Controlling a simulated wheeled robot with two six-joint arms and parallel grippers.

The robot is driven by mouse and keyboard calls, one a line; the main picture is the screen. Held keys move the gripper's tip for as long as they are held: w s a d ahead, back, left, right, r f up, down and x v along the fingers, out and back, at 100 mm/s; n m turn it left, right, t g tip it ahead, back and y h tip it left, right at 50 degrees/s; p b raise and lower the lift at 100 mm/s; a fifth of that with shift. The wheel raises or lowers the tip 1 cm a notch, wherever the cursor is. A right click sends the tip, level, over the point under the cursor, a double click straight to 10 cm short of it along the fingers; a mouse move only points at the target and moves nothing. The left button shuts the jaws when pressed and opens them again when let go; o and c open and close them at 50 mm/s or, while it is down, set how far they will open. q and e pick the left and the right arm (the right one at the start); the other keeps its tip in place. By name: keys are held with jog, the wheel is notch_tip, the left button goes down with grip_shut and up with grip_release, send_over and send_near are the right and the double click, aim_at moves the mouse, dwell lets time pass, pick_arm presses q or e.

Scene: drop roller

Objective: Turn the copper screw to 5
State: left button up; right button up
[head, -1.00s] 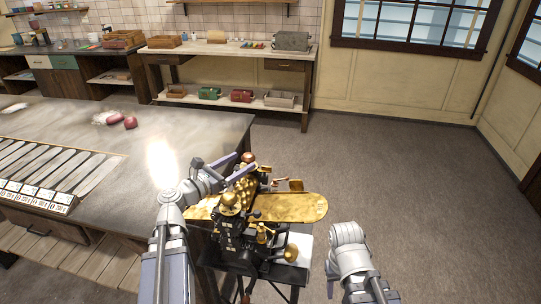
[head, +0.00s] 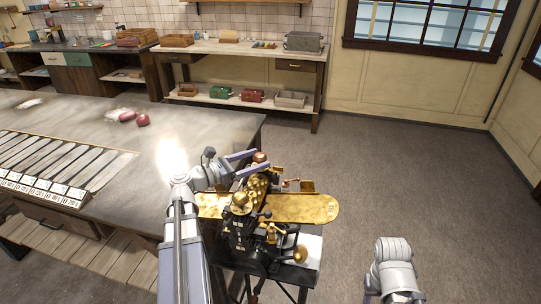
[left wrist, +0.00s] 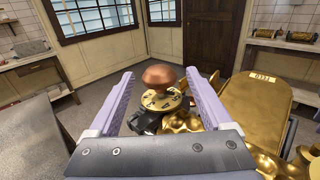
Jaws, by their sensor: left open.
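The copper screw has a round copper knob (left wrist: 160,75) above a brass dial with marks (left wrist: 162,101), in the left wrist view. I cannot read which number it is set to. My left gripper (left wrist: 160,85) is open, with one lilac finger on each side of the knob. I cannot tell whether either finger touches it. In the head view the knob (head: 260,157) shows at the tips of my left gripper (head: 256,161), on top of the brass and black drop roller (head: 243,222). My right arm shows at the lower right; its gripper is not visible.
A long brass plate (head: 305,208) sticks out to the right of the machine. The grey worktable (head: 90,135) stands left, with red lumps (head: 143,120) and a row of strips. A bench (head: 240,50) with boxes is at the back. The floor to the right is clear.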

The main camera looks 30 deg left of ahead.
pick_arm(q)
jog(key=shift+x, duration=2.5)
jog(key=shift+c, duration=0.2)
grip_shut()
jog(key=shift+n+t+y, duration=0.3)
jog(key=shift+y, duration=0.1)
jog(key=shift+w+a+n+t+y, duration=0.15)
jog(key=shift+a+n+t+y, duration=0.15)
jog(key=shift+n+y, duration=0.3)
jog(key=shift+o, duration=0.2)
grip_release()
